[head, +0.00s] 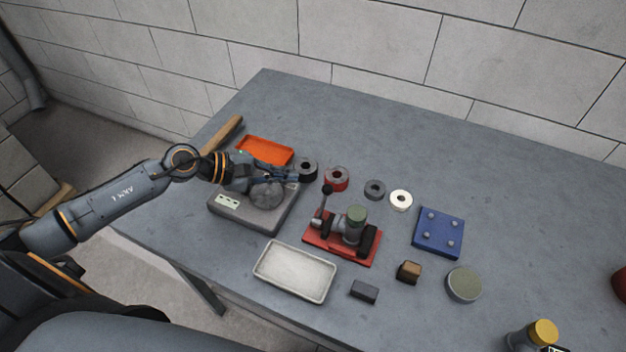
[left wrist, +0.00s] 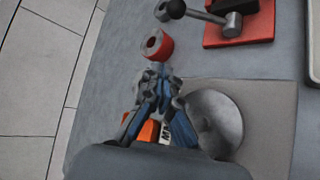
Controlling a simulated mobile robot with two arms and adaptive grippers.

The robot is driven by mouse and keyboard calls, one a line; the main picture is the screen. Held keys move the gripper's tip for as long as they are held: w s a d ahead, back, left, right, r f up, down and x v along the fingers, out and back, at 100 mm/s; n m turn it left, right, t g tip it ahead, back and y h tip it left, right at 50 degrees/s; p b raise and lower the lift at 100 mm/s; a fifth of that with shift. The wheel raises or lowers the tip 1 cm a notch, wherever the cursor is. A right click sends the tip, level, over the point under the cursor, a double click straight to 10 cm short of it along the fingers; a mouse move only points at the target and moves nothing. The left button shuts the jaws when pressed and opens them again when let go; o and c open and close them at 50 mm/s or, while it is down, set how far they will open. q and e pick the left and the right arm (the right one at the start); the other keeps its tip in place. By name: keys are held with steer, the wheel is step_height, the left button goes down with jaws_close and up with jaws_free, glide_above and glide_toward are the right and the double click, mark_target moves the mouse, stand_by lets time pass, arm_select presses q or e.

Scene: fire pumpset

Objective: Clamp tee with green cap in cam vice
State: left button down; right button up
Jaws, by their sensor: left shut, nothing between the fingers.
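The red-based cam vice (head: 313,240) stands mid-table in the head view, its lever raised with a black knob (head: 327,189) on top. The grey tee with a green cap (head: 357,214) stands upright at the vice, between its lever side and a dark block. I cannot tell whether it is clamped. My left gripper (head: 294,176) is shut and empty, above the far side of the scale, left of the vice. In the left wrist view its fingertips (left wrist: 160,76) are together; part of the vice (left wrist: 242,35) shows at the top, with the tee out of frame.
A grey scale (head: 232,215) lies under my left gripper. Several rolls, including a red one (head: 337,179), sit behind the vice. A white tray (head: 295,294) is in front, a blue pegged plate (head: 430,245) at right, an orange tray (head: 265,150) at back left. The back right is clear.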

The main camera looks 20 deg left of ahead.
mark_target(323, 205)
arm_select(q)
steer(key=x, duration=0.2)
steer(key=p+x, duration=0.1)
steer(key=x, duration=0.1)
steer(key=p+x, duration=0.1)
steer(key=x, duration=0.1)
steer(key=shift+w+d+r, duration=0.1)
steer(key=shift+w+d, duration=0.1)
steer(key=shift+d, duration=0.3)
steer(key=shift+s+d+r+p, duration=0.2)
steer(key=shift+s+r+p, duration=0.1)
steer(key=shift+s+p, duration=0.25)
steer(key=shift+s+d+r+p, duration=0.3)
steer(key=shift+s+p, duration=0.1)
steer(key=shift+p, duration=0.2)
steer(key=shift+s+d+r, duration=0.15)
steer(key=shift+s+r, duration=0.1)
steer(key=shift+s, duration=0.3)
steer(key=shift+p, duration=0.3)
steer(key=shift+f, duration=0.1)
